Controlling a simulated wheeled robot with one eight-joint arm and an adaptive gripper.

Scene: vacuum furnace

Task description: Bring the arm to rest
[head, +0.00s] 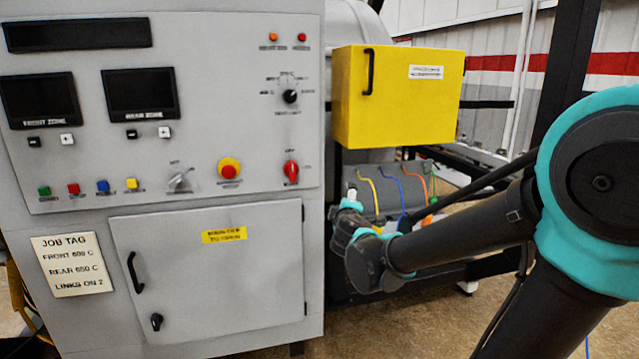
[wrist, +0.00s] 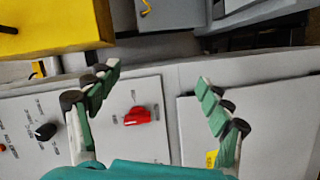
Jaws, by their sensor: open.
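My arm reaches in from the right of the head view, and its far end is bent beside the right edge of the grey control cabinet (head: 75,205). My gripper (wrist: 160,74) is open in the wrist view, with two green fingers spread wide and nothing between them. In the head view my gripper is small and its fingers are hard to make out. Beyond the fingers in the wrist view is a red rotary switch (wrist: 138,116) on the panel; it also shows in the head view (head: 291,171). I see no contact between fingers and panel.
A yellow box (head: 400,97) stands above my arm's end, and a grey housing with coloured cables (head: 392,190) is behind it. The cabinet has a closed lower door (head: 210,285), knobs and buttons. Open floor shows at lower centre.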

